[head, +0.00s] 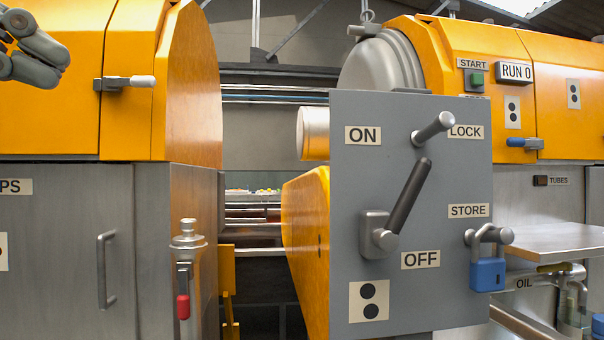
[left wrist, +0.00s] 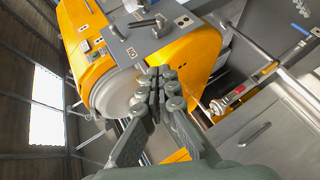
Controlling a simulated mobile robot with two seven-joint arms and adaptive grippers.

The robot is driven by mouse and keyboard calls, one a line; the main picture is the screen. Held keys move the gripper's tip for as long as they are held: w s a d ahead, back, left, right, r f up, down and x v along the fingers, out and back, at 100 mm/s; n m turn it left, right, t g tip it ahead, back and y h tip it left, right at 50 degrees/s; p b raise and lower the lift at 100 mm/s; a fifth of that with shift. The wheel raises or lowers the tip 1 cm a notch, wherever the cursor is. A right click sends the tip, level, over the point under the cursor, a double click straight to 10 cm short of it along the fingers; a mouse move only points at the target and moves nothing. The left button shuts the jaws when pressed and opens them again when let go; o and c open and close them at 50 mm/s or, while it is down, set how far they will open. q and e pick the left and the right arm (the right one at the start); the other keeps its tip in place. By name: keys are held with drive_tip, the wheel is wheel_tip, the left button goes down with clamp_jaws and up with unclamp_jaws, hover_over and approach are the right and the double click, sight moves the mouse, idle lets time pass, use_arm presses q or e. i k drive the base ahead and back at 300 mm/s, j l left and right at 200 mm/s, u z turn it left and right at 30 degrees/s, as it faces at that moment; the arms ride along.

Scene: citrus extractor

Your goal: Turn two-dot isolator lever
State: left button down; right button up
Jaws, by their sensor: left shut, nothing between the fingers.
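The isolator panel (head: 350,200) is a grey upright plate with ON, LOCK, STORE and OFF labels. A two-dot plate (head: 369,302) is at its lower left. The lever (head: 408,200) has a dark handle that slants up and right from a grey pivot block, its tip just below a silver peg (head: 435,128) near LOCK. My left gripper (head: 38,52) is at the upper left of the head view, well apart from the lever. In the left wrist view its fingers (left wrist: 158,88) are shut and empty, with the grey panel (left wrist: 150,38) beyond them. My right gripper is not in view.
A blue padlock (head: 488,273) hangs from a bar below STORE. Orange machine housings stand on both sides, with a small white-tipped handle (head: 128,82) at left. A red-handled valve (head: 184,300) stands left of the panel. A metal shelf (head: 550,240) projects at right.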

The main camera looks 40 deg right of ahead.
sight(386, 239)
drive_tip(key=l, duration=0.95)
drive_tip(key=k+l, duration=0.25)
drive_tip(key=l, duration=0.15)
